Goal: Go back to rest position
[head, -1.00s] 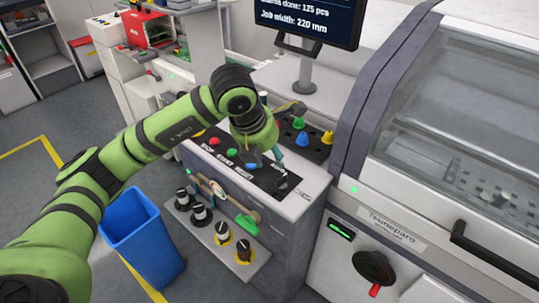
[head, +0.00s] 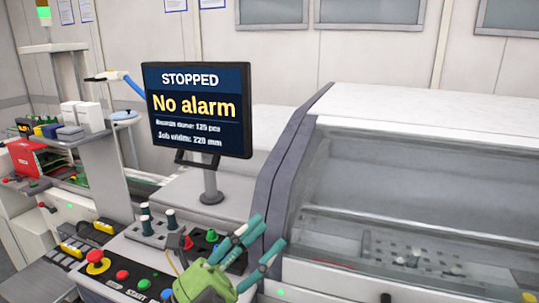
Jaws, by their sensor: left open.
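My left gripper (head: 262,238) is in the lower middle of the head view, above the right part of the control panel (head: 108,288). Its teal fingers point up and to the right. They are spread apart with nothing between them. The green wrist below hides part of the panel. My right gripper is not in view.
A monitor (head: 197,110) on a stand reads "STOPPED, No alarm". A red emergency button (head: 95,262) is on the panel. A machine with a clear hood (head: 420,195) stands at the right. A red box (head: 30,158) is at the left.

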